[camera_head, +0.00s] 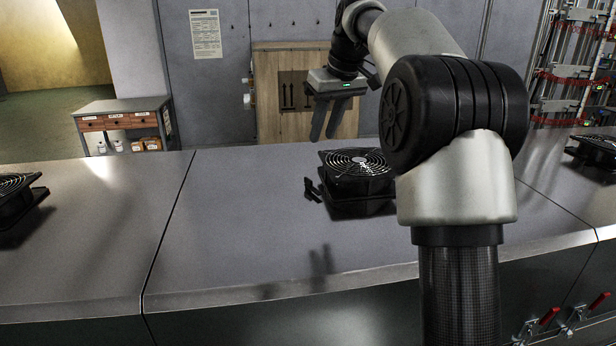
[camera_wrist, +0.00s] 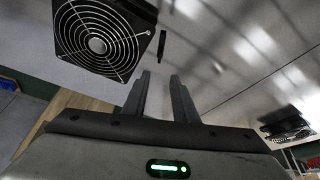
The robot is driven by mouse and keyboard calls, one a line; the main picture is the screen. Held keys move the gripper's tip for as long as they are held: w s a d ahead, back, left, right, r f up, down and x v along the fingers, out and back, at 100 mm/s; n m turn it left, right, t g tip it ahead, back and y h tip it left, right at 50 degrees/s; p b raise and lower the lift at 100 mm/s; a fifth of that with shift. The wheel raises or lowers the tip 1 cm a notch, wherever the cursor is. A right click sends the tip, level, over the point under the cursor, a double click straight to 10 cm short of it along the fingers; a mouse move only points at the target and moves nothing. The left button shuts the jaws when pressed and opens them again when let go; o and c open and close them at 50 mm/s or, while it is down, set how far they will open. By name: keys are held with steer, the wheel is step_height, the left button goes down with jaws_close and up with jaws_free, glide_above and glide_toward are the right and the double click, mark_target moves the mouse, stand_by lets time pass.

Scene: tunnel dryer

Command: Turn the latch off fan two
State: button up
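A black square fan (camera_head: 358,172) with a round wire guard sits on the grey metal top, in the middle of three fans in the head view. No number shows on it. A small dark bar, seemingly its latch (camera_head: 313,190), is by its left side. In the wrist view the fan (camera_wrist: 98,44) is at the upper left, and the dark bar (camera_wrist: 162,46) stands just right of it. My gripper (camera_head: 325,136) hangs above the top, fingers down, apart from the fan and the bar. Its fingers (camera_wrist: 161,78) are spread with an empty gap between them.
Other black fans sit at the far left (camera_head: 14,198) and far right (camera_head: 597,150) of the top. Red-handled clamps (camera_head: 550,318) are on the front face at lower right. A small side table (camera_head: 122,105) and a wooden crate (camera_head: 270,100) stand behind. The top left of the middle fan is clear.

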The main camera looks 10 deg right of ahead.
mark_target(309, 180)
steer(key=x, duration=1.5)
steer(key=shift+f, duration=0.25)
jaws_close()
